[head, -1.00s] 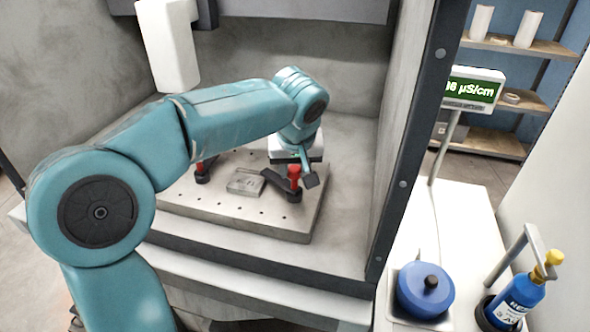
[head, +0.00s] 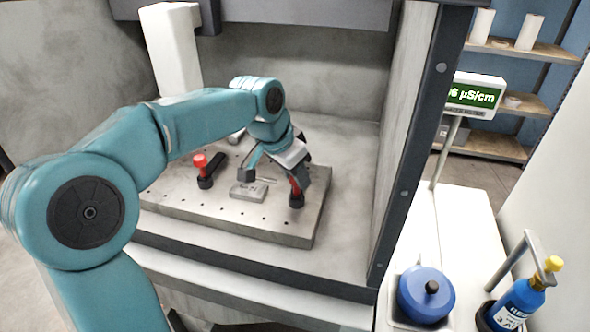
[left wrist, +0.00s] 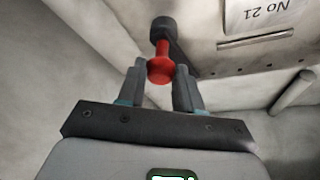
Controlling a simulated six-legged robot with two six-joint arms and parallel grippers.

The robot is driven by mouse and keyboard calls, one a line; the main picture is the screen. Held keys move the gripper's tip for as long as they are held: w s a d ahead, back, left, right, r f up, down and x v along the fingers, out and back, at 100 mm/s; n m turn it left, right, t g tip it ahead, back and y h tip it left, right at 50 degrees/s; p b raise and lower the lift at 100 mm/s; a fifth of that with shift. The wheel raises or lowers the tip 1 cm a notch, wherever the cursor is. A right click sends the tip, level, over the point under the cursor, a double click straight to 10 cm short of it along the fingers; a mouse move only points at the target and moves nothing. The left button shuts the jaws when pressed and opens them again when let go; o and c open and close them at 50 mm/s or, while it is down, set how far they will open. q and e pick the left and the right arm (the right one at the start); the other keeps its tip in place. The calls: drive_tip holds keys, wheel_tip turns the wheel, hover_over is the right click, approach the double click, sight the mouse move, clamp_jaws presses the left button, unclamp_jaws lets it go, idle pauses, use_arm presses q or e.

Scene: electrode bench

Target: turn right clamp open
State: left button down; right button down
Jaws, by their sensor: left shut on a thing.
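The right clamp has a red handle (head: 294,186) and a black base (head: 297,201), near the right end of the drilled metal plate (head: 225,222). My left gripper (head: 299,180) is shut on the red handle from above. In the left wrist view the red handle (left wrist: 160,67) sits between the fingertips of my gripper (left wrist: 160,80). The clamp's black bar (left wrist: 181,56) shows partly behind the handle, clear of the labelled block; in the head view my gripper mostly hides it. My right gripper is not in view.
The left clamp (head: 203,165) stands at the left with its black bar angled away. A grey block (head: 248,191) marked "No 21" lies between the clamps. The enclosure's dark frame (head: 405,170) stands to the right. A blue pot (head: 425,297) and bottle (head: 518,305) are outside.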

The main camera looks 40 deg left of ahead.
use_arm(q)
drive_tip(key=shift+a+m+h, duration=0.1)
drive_tip(key=shift+m+h, duration=0.3)
drive_tip(key=shift+m, duration=0.7)
drive_tip(key=c, duration=0.8)
unclamp_jaws()
drive_tip(key=shift+s+r, duration=0.1)
drive_tip(key=shift+o, duration=0.2)
drive_tip(key=p+v, duration=0.1)
drive_tip(key=v, duration=1.1)
